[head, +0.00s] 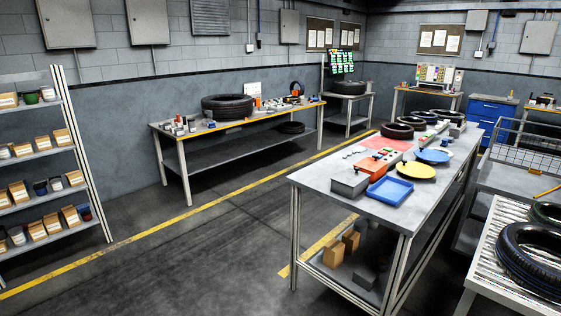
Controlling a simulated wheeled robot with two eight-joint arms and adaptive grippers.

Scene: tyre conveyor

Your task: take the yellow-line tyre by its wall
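Two tyres lie on the roller conveyor (484,268) at the lower right, both cut off by the picture's right edge. The nearer one is a large black tyre (508,256). The farther one (537,210) shows a faint greenish tint on its side. I cannot make out a yellow line on either tyre. Neither of my grippers is in view.
A workbench (335,183) with trays, plates and small tyres stands left of the conveyor. A wire-sided cart (510,178) stands behind the conveyor. Another bench (180,136) bears a big tyre (228,106). A shelf rack (85,150) is at left. The floor between is clear.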

